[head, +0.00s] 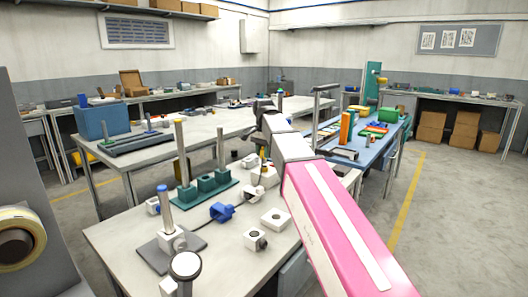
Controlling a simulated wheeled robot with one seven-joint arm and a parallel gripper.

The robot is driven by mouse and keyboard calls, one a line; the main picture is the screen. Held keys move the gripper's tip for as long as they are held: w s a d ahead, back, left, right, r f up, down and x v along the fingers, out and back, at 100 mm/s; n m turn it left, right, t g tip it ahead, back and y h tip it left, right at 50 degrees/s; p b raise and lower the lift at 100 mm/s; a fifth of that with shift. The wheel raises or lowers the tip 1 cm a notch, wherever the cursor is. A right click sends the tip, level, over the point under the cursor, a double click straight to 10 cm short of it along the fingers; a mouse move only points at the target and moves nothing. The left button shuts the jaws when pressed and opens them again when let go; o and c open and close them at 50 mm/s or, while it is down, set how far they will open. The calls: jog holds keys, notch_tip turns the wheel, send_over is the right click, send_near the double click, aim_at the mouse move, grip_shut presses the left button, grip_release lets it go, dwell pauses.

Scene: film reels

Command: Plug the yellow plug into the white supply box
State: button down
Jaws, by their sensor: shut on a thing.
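My gripper (262,168) is over the near grey workbench, below my grey wrist. Its fingertips are small and partly hidden by my arm. A small yellow part shows at the gripper, probably the yellow plug (263,153), and the jaws are shut on it. A white box (274,219) with a dark round opening on top sits on the bench, nearer the camera than the gripper and apart from it. A second white box (256,239) with a dark round face sits just in front of it. I cannot tell which of them is the supply box.
A blue plug-like part (222,212) lies left of the white boxes. A green block stand (207,187) with upright posts is behind it. A post on a dark base plate (165,240) stands at the front left. Bare bench shows around the boxes.

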jog(key=shift+f, duration=1.45)
jog(key=c, duration=0.8)
grip_release()
jog(key=shift+f, duration=0.1)
notch_tip(320, 180, up, 10)
jog(key=shift+f, duration=0.25)
jog(key=shift+r, duration=0.65)
